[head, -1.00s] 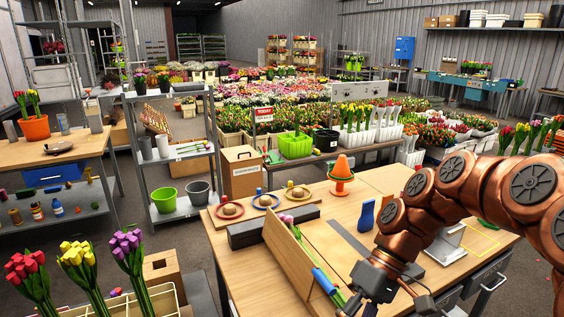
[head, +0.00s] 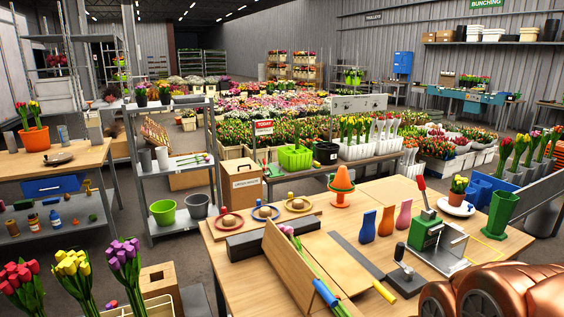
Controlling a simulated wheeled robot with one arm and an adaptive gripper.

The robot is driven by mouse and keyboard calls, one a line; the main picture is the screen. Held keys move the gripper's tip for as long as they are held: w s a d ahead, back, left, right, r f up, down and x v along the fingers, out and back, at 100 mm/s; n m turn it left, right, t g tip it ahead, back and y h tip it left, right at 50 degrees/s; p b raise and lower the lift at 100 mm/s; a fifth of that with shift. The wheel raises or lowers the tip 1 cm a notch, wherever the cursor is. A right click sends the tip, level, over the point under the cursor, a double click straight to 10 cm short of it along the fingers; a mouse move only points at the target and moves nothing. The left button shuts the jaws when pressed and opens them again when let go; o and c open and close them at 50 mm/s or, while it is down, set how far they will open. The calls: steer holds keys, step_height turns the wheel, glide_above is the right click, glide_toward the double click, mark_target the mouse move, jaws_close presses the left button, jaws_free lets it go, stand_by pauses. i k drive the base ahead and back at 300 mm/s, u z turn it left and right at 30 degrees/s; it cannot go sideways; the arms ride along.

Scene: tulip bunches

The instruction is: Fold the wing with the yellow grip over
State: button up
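A wooden folding board stands on the worktable (head: 240,285). Its left wing (head: 287,268) is tilted up, with a blue grip (head: 325,293) at the near end. Its right wing (head: 335,262) appears to lie low and flat, with a small yellow grip (head: 384,292) at its near corner. Pink-purple tulips (head: 287,229) with green stems lie along the fold between the wings. My gripper is outside the picture; only my copper arm shows at the bottom right. I cannot see whether it holds anything.
A green lever device (head: 427,235) stands to the right. A dark block (head: 250,243) is at left.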

mark_target(350, 277)
steer(key=u, duration=3.45)
steer(key=k, duration=2.3)
steer(key=z, duration=1.6)
